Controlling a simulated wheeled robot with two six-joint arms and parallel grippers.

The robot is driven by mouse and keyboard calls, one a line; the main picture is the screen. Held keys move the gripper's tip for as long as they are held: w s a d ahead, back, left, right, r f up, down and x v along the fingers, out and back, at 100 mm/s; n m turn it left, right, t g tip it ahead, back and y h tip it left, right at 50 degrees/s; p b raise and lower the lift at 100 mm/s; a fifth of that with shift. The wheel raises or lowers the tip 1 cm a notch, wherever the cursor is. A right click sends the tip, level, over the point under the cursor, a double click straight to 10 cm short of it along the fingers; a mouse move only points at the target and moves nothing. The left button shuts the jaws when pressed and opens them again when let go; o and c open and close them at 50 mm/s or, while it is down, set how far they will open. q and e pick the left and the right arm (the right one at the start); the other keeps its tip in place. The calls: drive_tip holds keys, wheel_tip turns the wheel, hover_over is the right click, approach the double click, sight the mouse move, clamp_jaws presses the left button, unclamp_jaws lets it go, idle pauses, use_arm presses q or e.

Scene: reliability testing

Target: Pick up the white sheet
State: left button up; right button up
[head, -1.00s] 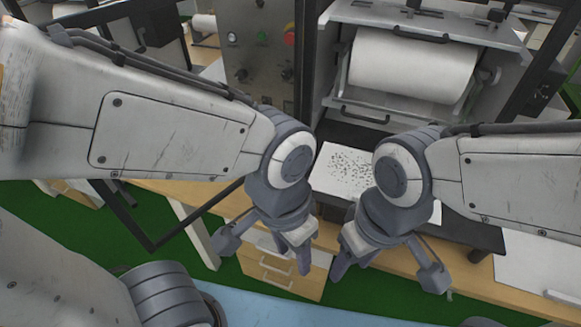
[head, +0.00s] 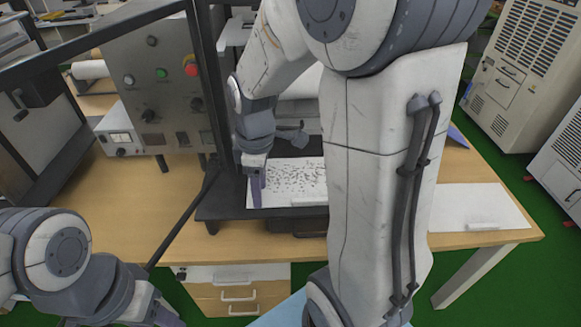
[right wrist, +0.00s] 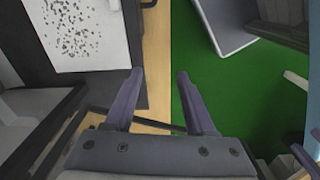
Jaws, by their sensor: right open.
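The white sheet (head: 290,180) is speckled with dark marks and lies flat on the dark tray of the machine. It also shows at the upper left of the right wrist view (right wrist: 80,40), cut off by the frame. My right gripper (head: 256,192) is open and empty, with its fingers overlapping the sheet's left part in the head view. In the right wrist view its fingertips (right wrist: 159,75) stand apart, to the side of the sheet. My left gripper (head: 150,312) is at the bottom left, cut off by the frame and away from the sheet.
The dark tray (head: 222,207) sits on the wooden table (head: 185,222). A control panel (head: 150,85) stands left of the machine. A dark frame bar crosses close to my right gripper. A flat white panel (head: 465,203) lies at the table's right. Drawers (head: 238,285) stand below.

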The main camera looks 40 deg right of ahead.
drive_tip(key=d+f+n, duration=0.1)
drive_tip(key=d+f, duration=0.1)
drive_tip(key=d, duration=1.2)
hover_over(312, 199)
drive_tip(key=shift+n, duration=0.3)
wheel_tip(312, 199, down, 5)
drive_tip(key=shift+r, duration=0.2)
drive_tip(key=shift+f+p, duration=0.4)
drive_tip(key=shift+f, duration=2.7)
clamp_jaws()
